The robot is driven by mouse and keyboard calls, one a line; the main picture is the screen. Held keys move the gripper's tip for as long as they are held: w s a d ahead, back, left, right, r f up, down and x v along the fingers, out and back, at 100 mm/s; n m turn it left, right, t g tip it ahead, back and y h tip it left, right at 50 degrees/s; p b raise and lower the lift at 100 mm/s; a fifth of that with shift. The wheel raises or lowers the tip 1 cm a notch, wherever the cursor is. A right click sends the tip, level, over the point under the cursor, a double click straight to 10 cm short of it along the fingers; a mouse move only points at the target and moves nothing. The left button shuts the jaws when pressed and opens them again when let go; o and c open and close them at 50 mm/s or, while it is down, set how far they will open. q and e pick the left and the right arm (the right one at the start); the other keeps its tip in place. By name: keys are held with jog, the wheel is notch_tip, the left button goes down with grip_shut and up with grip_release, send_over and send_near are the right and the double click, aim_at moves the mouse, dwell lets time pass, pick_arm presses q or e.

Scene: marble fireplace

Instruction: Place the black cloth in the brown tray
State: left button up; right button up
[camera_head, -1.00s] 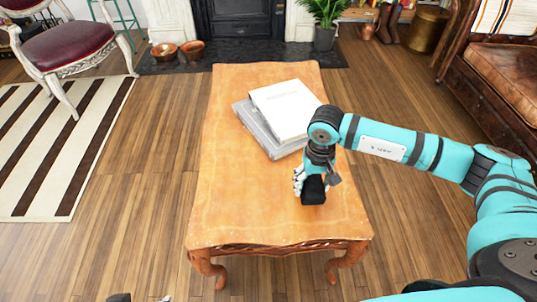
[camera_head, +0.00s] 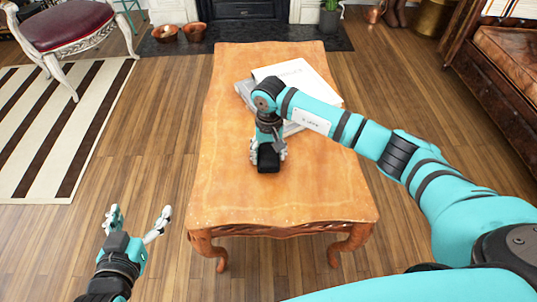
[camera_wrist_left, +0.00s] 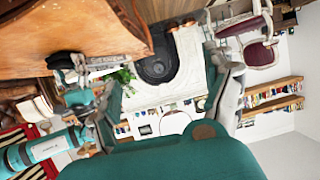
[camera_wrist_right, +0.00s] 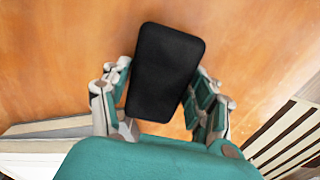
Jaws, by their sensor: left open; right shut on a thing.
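The black cloth (camera_head: 268,158) shows as a flat black block with rounded corners. My right gripper (camera_head: 268,152) points down and is shut on it, over the wooden table in front of the books. In the right wrist view the cloth (camera_wrist_right: 165,72) lies between the fingers against the orange tabletop. I cannot tell whether it touches the table. My left gripper (camera_head: 138,218) is open and empty, over the floor to the left of the table. I see no brown tray that I can make out in any view.
The wooden table (camera_head: 228,190) has a white book (camera_head: 305,80) on a grey one toward its back right. Its front and left parts are bare. A red-seated chair (camera_head: 70,28) stands at the back left, a leather sofa (camera_head: 505,70) at the right, copper bowls (camera_head: 194,32) near the fireplace.

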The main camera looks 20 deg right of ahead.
jog(key=shift+f, duration=0.1)
jog(key=o, duration=1.1)
jog(key=shift+f, duration=0.1)
